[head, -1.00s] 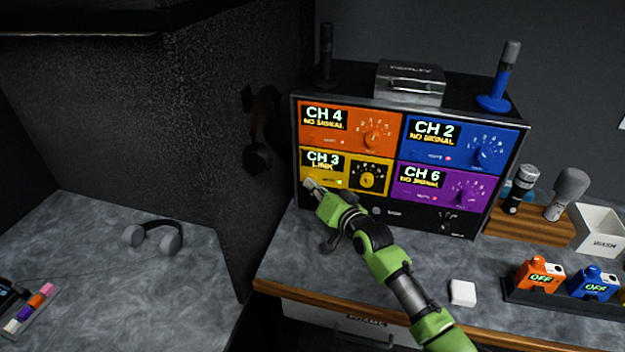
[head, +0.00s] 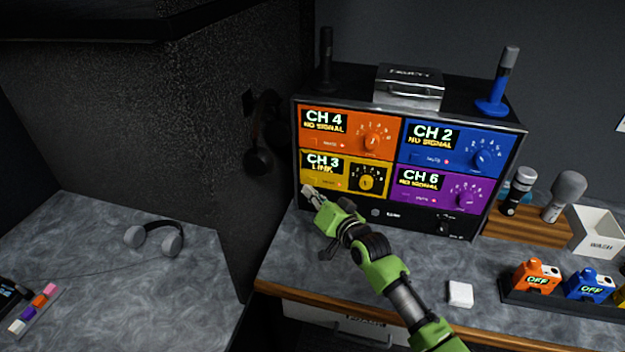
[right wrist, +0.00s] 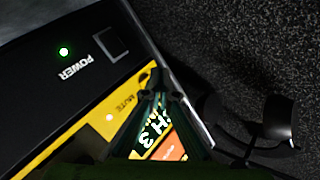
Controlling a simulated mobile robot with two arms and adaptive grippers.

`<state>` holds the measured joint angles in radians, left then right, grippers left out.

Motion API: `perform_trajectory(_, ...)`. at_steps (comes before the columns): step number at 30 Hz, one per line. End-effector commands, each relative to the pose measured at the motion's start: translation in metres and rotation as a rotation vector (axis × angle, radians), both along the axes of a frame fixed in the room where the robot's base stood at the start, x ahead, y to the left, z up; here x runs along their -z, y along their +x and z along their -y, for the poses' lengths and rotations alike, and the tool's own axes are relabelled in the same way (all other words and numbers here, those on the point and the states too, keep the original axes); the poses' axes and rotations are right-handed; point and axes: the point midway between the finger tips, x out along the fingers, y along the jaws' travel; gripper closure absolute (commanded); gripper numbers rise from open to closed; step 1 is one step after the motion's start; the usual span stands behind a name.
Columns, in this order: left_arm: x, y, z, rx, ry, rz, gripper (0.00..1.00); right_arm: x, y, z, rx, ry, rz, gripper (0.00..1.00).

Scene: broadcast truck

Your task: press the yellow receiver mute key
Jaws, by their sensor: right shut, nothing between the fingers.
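The yellow receiver (head: 344,174) is the lower left unit of the rack in the head view, reading CH 3 LINK. The fingers also show in the wrist view (right wrist: 158,78). Contact cannot be told. My left gripper is out of view.
Orange (head: 345,135), blue (head: 450,143) and purple (head: 435,197) receivers surround the yellow one. Black headphones (head: 260,155) hang on the wall left of the rack. A white block (head: 460,294) lies on the counter.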

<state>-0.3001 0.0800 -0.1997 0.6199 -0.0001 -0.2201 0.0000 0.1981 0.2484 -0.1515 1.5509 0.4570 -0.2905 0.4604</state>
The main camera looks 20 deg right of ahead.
Motion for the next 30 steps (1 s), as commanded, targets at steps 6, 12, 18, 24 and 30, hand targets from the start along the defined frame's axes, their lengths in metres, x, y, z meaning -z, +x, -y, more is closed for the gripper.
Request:
perform_trajectory(6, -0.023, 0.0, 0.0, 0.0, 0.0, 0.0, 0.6, -0.004, -0.02, -0.013, -0.001, 0.003, -0.002, 1.0)
perform_trajectory(12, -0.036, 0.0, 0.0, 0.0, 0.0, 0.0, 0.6, -0.004, -0.035, -0.024, 0.0, 0.001, -0.001, 1.0)
perform_trajectory(18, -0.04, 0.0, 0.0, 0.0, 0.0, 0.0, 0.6, -0.002, -0.042, -0.029, 0.001, 0.001, 0.002, 1.0)
perform_trajectory(24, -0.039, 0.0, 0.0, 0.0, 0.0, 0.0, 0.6, -0.001, -0.042, -0.029, 0.0, 0.0, 0.002, 1.0)
perform_trajectory(30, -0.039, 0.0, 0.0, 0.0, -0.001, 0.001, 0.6, 0.013, -0.061, -0.037, -0.027, -0.048, -0.057, 1.0)
